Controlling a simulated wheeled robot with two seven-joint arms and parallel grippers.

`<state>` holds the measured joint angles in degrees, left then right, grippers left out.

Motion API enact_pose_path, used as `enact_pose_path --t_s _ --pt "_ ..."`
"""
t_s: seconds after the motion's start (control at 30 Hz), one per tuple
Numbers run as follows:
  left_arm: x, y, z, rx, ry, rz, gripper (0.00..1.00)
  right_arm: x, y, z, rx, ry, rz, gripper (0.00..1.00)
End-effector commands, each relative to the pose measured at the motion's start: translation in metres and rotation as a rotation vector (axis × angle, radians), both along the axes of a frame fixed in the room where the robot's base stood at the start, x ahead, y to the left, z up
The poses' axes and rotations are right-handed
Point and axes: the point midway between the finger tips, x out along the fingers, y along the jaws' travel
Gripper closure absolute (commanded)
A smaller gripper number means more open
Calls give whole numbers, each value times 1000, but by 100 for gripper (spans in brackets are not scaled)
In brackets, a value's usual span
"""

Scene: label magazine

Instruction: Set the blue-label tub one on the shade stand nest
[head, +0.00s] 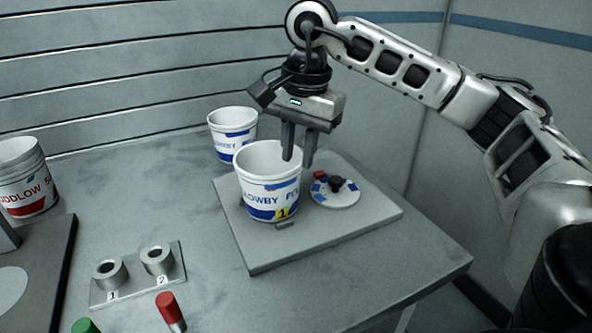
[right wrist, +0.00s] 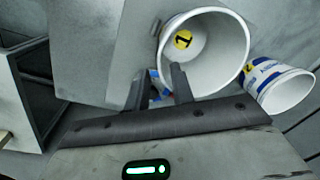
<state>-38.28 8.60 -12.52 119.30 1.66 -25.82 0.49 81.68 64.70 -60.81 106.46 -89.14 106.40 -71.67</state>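A white tub with a blue label and a yellow 1 (head: 267,205) stands upright on a grey plate (head: 365,222). Small dark stops show at its foot. In the right wrist view I look into its open mouth (right wrist: 215,60), with a yellow 1 inside. My right gripper (head: 297,160) is open over the tub's right rim. In the right wrist view its fingers (right wrist: 158,85) lie on either side of the rim line; contact cannot be told. A second blue-label tub (head: 231,145) stands behind, also in the right wrist view (right wrist: 283,90). I cannot tell which part is the shade stand nest.
A disc with blue and red patches and a black knob (head: 336,198) lies right of the tub. Red-label tubs (head: 24,185) stand far left. A holder with two numbered cups (head: 135,277) and a red-topped piece (head: 169,308) sit in front. A dark-edged board (head: 45,265) is at left.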

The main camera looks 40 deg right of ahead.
Motion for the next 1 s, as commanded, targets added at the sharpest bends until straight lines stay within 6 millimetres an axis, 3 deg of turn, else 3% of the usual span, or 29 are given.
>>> enact_pose_path --t_s 0.2,0.33,1.0 --pt "-1 0 2 2 3 0 64 -3 -1 45 0 -2 1 76" --pt "-1 0 3 6 5 -1 64 -5 -2 58 0 0 2 76" --pt "-1 1 2 8 4 -1 64 -6 -2 63 0 1 1 76"
